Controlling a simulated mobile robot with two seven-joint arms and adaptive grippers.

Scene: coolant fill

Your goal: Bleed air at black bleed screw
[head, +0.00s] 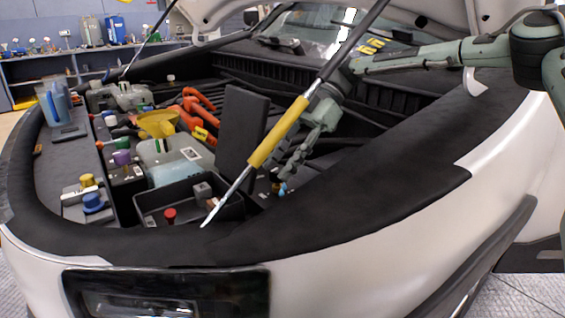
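My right gripper (285,178) reaches in from the right, over the right part of the engine bay, with its fingers pointing down and left. I cannot make out the black bleed screw among the dark parts around the fingers. My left gripper is not in view.
A strut with a yellow sleeve (278,133) slants across the bay beside my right gripper. A black upright panel (242,130) stands left of it. A yellow funnel (157,123) sits over a translucent tank (170,160). A black open box (190,208) holds a red knob (170,214).

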